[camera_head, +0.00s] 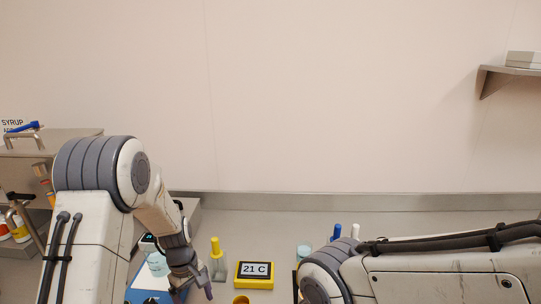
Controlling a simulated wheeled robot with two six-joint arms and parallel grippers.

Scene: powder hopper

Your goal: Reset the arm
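My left arm comes in from the lower left, bends at a large ringed joint and reaches down over the counter. My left gripper (195,284) points down near the bottom edge, beside a blue device. It is small and dark here, and I cannot tell whether it is open or shut. My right arm crosses the lower right, with its ringed joint at the bottom edge. My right gripper is out of the picture.
A yellow display (255,274) reading "21 C" and a yellow-capped bottle (217,262) stand right of my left gripper. The blue device (146,295) holds a clear beaker (157,264). A metal box (60,142) stands left; a shelf (508,72) hangs upper right.

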